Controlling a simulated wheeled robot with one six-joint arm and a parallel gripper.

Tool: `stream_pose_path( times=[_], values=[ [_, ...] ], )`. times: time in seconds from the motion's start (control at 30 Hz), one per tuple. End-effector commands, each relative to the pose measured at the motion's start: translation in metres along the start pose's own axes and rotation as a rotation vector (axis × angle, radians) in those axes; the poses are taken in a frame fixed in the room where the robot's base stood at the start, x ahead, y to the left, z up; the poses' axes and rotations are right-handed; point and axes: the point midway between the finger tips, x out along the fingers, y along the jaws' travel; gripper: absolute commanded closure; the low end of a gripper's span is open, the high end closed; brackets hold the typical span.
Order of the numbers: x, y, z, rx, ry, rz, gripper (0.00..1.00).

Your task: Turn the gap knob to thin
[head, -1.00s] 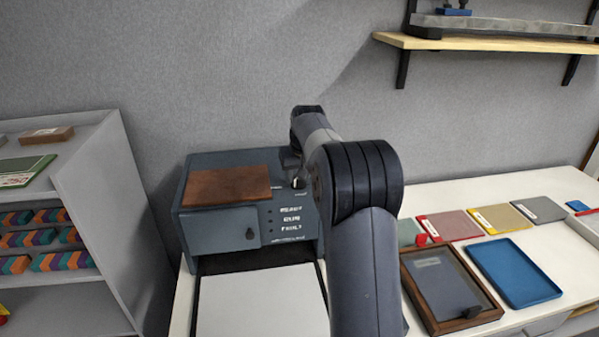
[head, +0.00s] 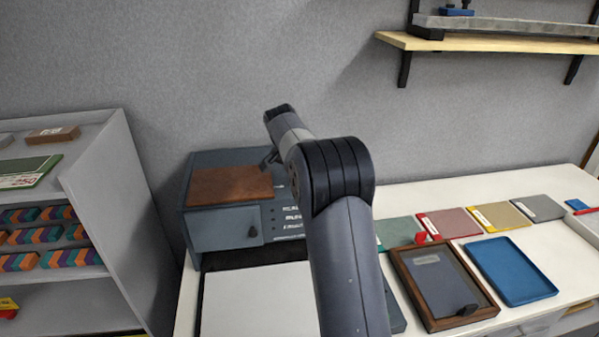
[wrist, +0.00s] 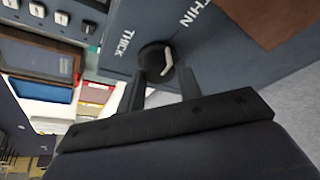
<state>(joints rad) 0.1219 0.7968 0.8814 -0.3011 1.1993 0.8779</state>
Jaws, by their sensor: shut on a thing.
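The gap knob (wrist: 152,57) is a dark round knob with a pale pointer, on the blue-grey machine (head: 222,230). In the wrist view, the words THICK and THIN are printed on the panel beside it, and the pointer lies on the knob's right part, along neither word clearly. My gripper (wrist: 161,85) has one finger on each side of the knob and is shut on it. In the head view my arm hides the knob and most of the gripper.
A brown plate (head: 230,185) lies on top of the machine, and a pale sheet bed (head: 255,300) extends in front. To the right are a wooden frame (head: 405,285), a blue tray (head: 510,272) and several coloured sheets. A grey shelf unit (head: 125,190) stands left.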

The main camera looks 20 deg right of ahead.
Motion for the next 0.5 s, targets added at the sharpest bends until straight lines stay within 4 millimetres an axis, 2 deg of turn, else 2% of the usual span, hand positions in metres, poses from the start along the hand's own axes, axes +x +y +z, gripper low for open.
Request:
stream_pose_path(
  times=[0.5],
  values=[
    [0.0000,-0.0007,0.0001,0.069,0.000,0.028,0.89]
  ],
)
